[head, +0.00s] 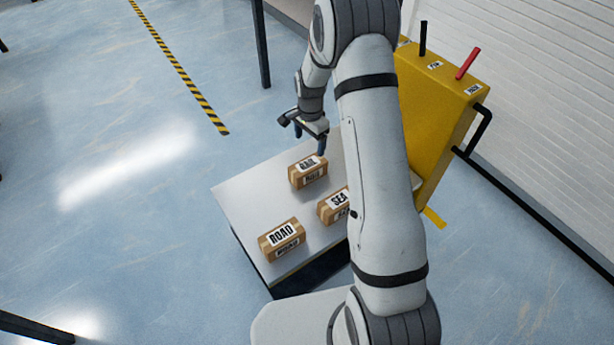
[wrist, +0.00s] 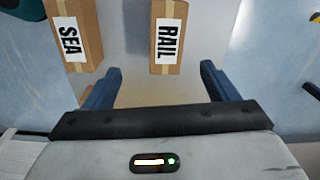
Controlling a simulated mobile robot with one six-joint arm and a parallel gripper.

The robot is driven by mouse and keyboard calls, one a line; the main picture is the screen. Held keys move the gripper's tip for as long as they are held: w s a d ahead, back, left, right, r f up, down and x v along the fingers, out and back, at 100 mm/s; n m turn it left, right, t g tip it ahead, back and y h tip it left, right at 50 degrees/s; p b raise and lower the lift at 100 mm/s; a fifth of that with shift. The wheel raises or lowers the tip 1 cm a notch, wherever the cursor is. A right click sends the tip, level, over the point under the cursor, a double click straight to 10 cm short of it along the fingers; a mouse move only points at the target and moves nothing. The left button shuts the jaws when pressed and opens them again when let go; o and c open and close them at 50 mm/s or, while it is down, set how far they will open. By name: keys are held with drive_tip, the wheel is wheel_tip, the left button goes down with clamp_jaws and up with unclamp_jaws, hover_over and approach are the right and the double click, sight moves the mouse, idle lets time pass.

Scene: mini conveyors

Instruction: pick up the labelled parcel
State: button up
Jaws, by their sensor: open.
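Three cardboard parcels with white labels stand on a white-topped table (head: 240,190) in the head view. The RAIL parcel (head: 308,172) is farthest, the SEA parcel (head: 333,206) is partly hidden by my arm, and the ROAD parcel (head: 282,240) is nearest. My gripper (head: 309,142) is just above and beyond the RAIL parcel. In the wrist view my gripper (wrist: 165,85) is open with nothing between its two blue fingers. The RAIL parcel (wrist: 168,40) lies ahead of the gap between the fingertips, and the SEA parcel (wrist: 72,35) lies to the left.
A yellow cabinet (head: 432,110) with a black lever and a red lever stands right of the table, partly behind my arm. A dark post (head: 261,45) stands behind. The floor left of the table is clear, with a yellow-black stripe (head: 180,68).

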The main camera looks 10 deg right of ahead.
sight(308, 164)
drive_tip(key=shift+m, duration=0.8)
drive_tip(key=f, duration=0.3)
drive_tip(key=w+f+b, duration=0.1)
drive_tip(key=f, duration=0.6)
drive_tip(key=shift+w+f+b, duration=0.25)
drive_tip(key=shift+w+b, duration=0.05)
drive_tip(key=shift+w, duration=0.05)
wheel_tip(308, 164, down, 6)
drive_tip(key=shift+a+r+b, duration=0.1)
drive_tip(key=shift+r+b, duration=0.1)
drive_tip(key=shift+b, duration=0.35)
drive_tip(key=shift+s, duration=0.1)
drive_tip(key=shift+c, duration=0.6)
drive_tip(key=shift+r, duration=0.1)
drive_tip(key=c, duration=1.1)
